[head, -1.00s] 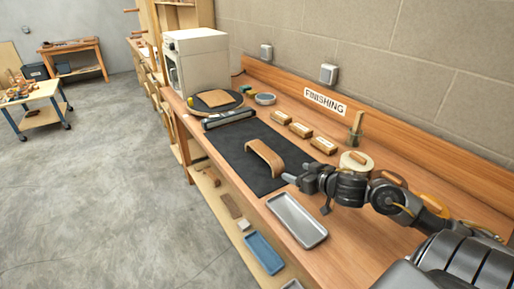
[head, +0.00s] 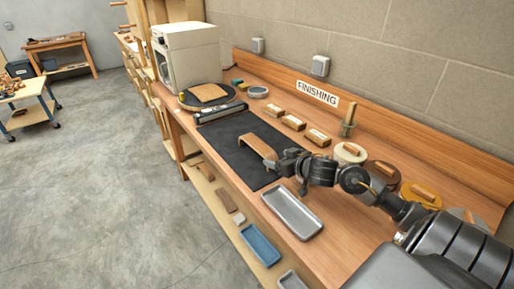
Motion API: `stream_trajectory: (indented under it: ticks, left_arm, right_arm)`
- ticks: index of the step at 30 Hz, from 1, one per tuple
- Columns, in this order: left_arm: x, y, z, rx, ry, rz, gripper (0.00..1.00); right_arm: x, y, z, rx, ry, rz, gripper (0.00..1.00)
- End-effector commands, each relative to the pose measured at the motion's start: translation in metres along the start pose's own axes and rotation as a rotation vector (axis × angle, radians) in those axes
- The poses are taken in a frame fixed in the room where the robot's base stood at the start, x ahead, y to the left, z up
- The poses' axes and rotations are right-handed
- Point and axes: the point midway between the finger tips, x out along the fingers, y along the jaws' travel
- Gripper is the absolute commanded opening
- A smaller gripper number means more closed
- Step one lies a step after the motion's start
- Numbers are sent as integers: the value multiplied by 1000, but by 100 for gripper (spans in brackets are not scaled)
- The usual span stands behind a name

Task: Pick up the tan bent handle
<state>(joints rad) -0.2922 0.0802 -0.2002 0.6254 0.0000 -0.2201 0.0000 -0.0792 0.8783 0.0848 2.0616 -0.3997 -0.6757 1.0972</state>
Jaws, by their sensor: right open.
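The tan bent handle (head: 256,146) is a curved wooden strip resting on the dark mat (head: 236,158) on the workbench. My right gripper (head: 278,163) is open at the handle's near right end, and its fingers overlap that end in the head view. I cannot tell whether the fingers touch the handle. The handle's right end is partly hidden by the gripper. My left gripper is not in view.
A grey metal tray (head: 291,212) lies just in front of my right gripper. Several wooden sanding blocks (head: 293,123) and round tins (head: 350,153) line the back. A black bar (head: 220,112) and a turntable (head: 208,97) stand beyond the mat.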

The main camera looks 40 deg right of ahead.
Motion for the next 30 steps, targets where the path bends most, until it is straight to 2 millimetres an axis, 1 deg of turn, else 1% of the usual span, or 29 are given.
stream_trajectory:
  ticks: [3,6,9,17,20,27,30]
  left_arm:
    - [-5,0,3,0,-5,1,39]
    - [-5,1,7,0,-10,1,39]
    - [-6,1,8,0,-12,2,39]
    - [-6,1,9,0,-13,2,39]
    - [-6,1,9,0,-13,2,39]
    - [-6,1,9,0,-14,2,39]
    - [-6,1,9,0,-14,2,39]
  right_arm:
    - [18,2,-5,4,2,1,71]
    - [33,2,-4,3,0,0,71]
    - [42,2,-4,2,0,0,71]
    - [45,2,-3,0,0,0,71]
    - [45,2,-3,0,0,0,60]
    - [45,2,-3,0,-1,-1,29]
    - [45,2,-4,0,1,-1,29]
